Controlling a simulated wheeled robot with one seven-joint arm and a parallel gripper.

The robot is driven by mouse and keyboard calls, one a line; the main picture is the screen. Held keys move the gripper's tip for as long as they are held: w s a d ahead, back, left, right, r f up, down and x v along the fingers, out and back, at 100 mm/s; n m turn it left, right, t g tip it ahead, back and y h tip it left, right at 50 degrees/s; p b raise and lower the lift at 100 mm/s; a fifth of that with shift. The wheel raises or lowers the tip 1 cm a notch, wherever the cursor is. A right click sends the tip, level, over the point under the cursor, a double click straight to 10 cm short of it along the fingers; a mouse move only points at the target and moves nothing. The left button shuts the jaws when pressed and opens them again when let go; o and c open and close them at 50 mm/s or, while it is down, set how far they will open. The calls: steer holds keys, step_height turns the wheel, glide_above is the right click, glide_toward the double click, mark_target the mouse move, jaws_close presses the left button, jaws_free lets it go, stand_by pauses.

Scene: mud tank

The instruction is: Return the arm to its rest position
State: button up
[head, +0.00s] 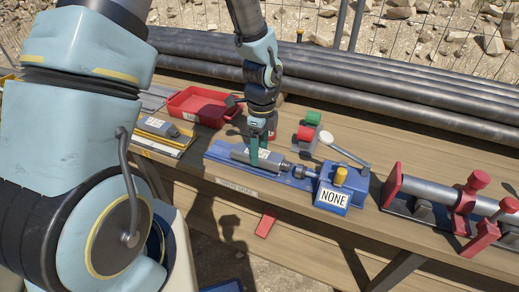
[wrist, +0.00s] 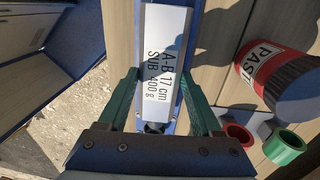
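My gripper (head: 259,150) reaches down over a grey cylindrical sub (head: 240,154) lying in a blue fixture (head: 217,152) on the workbench. In the wrist view its two green fingers (wrist: 160,88) stand wide apart, one on each side of the sub's white label (wrist: 164,62), which reads "A-B 17 cm SUB 400 g". The fingers look open, with the sub between their tips; whether they touch its sides is hard to see. My arm comes down from the top of the head view, bent and extended over the bench.
A blue box (head: 335,191) marked "NONE", with a lever, stands right of the sub. A red tray (head: 203,106), a red-and-black paste can (wrist: 280,75), a green ring (wrist: 284,147) and a red-clamped pipe stand (head: 425,190) are nearby. Long dark pipes (head: 400,88) lie behind the bench.

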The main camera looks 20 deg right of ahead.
steer(key=o, duration=0.5)
step_height(320, 180, up, 7)
steer(key=p, duration=0.6)
steer(key=shift+r, duration=0.1)
stand_by(0.4)
